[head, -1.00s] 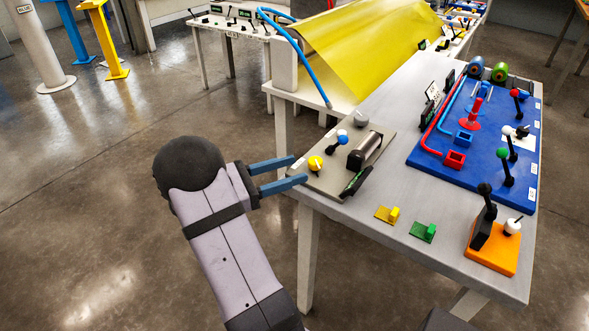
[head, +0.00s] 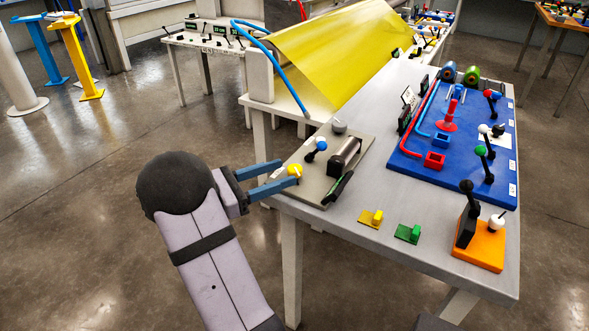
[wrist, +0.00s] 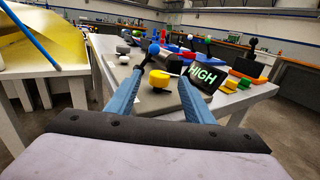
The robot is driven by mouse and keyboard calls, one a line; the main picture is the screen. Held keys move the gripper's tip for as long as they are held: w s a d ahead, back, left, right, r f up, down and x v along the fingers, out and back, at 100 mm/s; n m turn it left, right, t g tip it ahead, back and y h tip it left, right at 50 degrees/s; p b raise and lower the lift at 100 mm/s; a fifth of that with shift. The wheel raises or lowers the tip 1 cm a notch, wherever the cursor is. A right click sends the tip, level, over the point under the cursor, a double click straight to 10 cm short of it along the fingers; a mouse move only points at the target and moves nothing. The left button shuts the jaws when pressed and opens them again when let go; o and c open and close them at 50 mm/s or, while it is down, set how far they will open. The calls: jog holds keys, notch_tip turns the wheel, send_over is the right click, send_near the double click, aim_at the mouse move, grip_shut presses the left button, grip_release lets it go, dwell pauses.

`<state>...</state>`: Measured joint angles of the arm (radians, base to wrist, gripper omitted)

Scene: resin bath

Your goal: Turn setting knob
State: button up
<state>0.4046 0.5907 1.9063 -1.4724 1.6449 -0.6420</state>
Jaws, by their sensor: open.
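A yellow round knob (head: 295,169) with a dark pointer mark sits at the near left corner of a grey panel (head: 315,188) on the table. I take it to be the setting knob. In the wrist view the yellow knob (wrist: 159,78) shows ahead, between my two blue fingers. My gripper (head: 289,172) is open and empty, its fingertips at the panel's left edge, close to the knob. Contact cannot be told. A dark display (wrist: 203,76) beside the knob reads HIGH; in the head view the display (head: 338,188) is seen from its edge.
The panel also bears a blue-balled lever (head: 316,148), a grey knob (head: 339,127) and a dark roller (head: 345,154). Yellow (head: 371,218) and green (head: 408,233) blocks lie to the right. A blue board (head: 405,165) with levers and an orange base (head: 481,250) stand further right.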

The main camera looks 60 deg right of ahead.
aim_at(295, 168)
jog(key=shift+x, duration=2.55)
jog(key=c, duration=1.1)
